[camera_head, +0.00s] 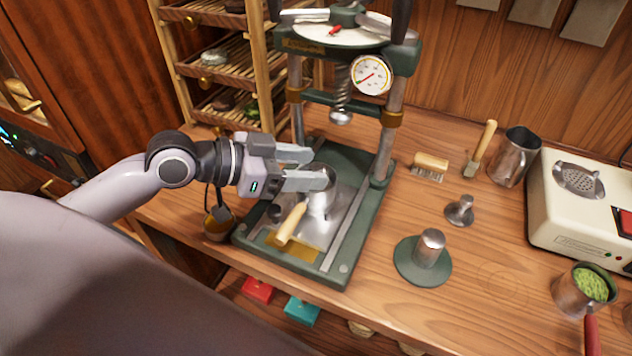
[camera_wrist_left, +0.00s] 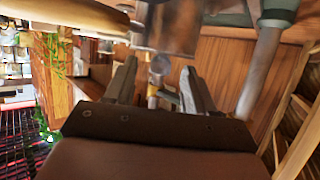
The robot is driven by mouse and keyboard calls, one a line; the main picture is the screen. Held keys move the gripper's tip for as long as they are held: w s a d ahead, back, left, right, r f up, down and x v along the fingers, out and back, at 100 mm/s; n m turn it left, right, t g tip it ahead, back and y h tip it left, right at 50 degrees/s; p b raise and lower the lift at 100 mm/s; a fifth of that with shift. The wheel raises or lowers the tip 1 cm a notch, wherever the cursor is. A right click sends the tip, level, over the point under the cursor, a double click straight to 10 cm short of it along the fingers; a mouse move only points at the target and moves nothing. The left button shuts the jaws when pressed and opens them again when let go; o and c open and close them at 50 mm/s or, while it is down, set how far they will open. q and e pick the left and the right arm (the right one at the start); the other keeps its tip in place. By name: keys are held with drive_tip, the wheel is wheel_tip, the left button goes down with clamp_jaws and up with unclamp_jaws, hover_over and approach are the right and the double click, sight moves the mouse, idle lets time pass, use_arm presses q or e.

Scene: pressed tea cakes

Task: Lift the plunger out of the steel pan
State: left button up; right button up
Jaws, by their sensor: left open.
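The steel pan (camera_head: 322,232) is on the dark green base of the press, with a pale wooden handle (camera_head: 290,223) pointing to the front left. A steel cylindrical post, seemingly the plunger (camera_head: 318,203), stands upright at the pan; its upper part is partly hidden by my gripper. My left gripper (camera_head: 318,167) comes in from the left, open, with its fingertips at the top of the post. I cannot tell whether they touch it. In the left wrist view the fingers (camera_wrist_left: 160,78) are apart, with a small rounded grey shape beyond them. My right gripper is not in view.
Press columns (camera_head: 387,140) and a spring-hung ram (camera_head: 341,116) stand close behind the gripper. A green disc with a steel knob (camera_head: 428,258), a small tamper (camera_head: 460,210), a brush (camera_head: 430,166) and a steel jug (camera_head: 513,157) are to the right. A wooden rack (camera_head: 225,65) stands behind.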

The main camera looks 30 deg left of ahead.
use_arm(q)
clamp_jaws()
drive_tip(key=shift+r, duration=0.1)
